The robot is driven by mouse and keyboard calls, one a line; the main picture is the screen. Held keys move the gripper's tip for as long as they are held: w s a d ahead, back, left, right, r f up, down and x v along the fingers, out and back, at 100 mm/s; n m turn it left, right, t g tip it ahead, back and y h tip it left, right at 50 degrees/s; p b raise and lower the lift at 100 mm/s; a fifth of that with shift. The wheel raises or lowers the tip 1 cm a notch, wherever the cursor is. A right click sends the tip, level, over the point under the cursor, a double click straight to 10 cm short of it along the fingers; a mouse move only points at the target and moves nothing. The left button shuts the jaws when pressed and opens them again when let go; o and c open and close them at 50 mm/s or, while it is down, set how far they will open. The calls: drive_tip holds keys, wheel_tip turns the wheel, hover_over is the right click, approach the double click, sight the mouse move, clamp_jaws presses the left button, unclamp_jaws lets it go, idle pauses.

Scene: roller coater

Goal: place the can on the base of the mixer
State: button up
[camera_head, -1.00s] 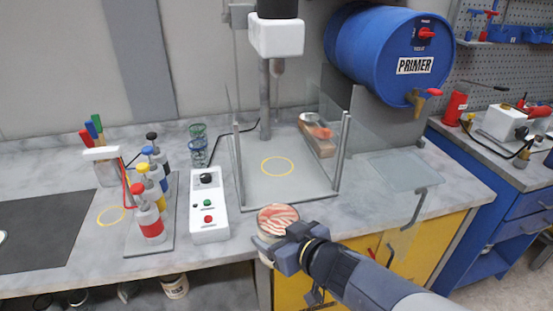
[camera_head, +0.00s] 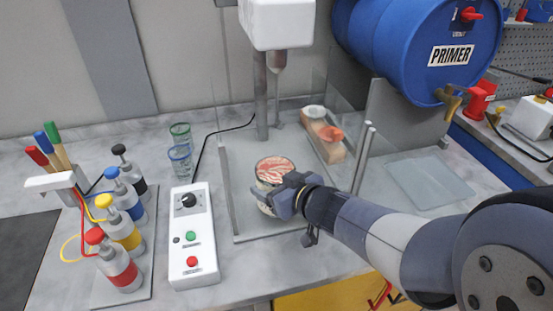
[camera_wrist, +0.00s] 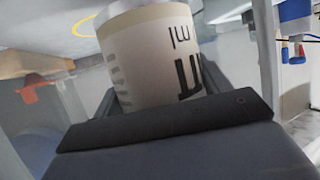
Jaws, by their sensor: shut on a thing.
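The can (camera_head: 274,170), with red and white streaks on its top, is held upright by my gripper (camera_head: 283,200) at the front of the mixer base. In the wrist view the can (camera_wrist: 150,60) fills the space between the fingers and shows a cream label with dark print. The mixer base (camera_head: 240,215) is a grey plate between clear side panels. The can is over its front part; I cannot tell whether it touches the plate. The mixer's white head (camera_head: 277,22) and spindle hang above and behind. The yellow ring on the base is hidden in the head view, but a yellow arc (camera_wrist: 84,22) shows in the wrist view.
A white control box (camera_head: 193,240) stands left of the base. A post (camera_head: 363,158) and clear panel stand close to my arm on the right. A wooden block (camera_head: 325,140) with red and white items lies at the base's right rear. Pump bottles (camera_head: 121,225) stand further left.

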drive_tip(key=shift+w+d+f+b, duration=0.15)
drive_tip(key=shift+w+f, duration=0.4)
drive_tip(key=shift+w, duration=1.6)
drive_tip(key=shift+w+d+f+b, duration=0.15)
drive_tip(key=shift+w+f, duration=0.45)
drive_tip(key=shift+w, duration=1.6)
drive_tip(key=shift+w+d+f, duration=0.2)
drive_tip(key=shift+w+f, duration=0.35)
drive_tip(key=shift+w, duration=1.6)
drive_tip(key=shift+f, duration=0.15)
drive_tip(key=o, duration=1.3)
drive_tip(key=shift+f, duration=0.1)
drive_tip(key=shift+s+d+r, duration=0.15)
drive_tip(key=shift+s+r, duration=0.05)
drive_tip(key=shift+r, duration=0.15)
drive_tip(key=p+v, duration=0.1)
drive_tip(key=v, duration=0.6)
drive_tip(key=shift+f, duration=0.1)
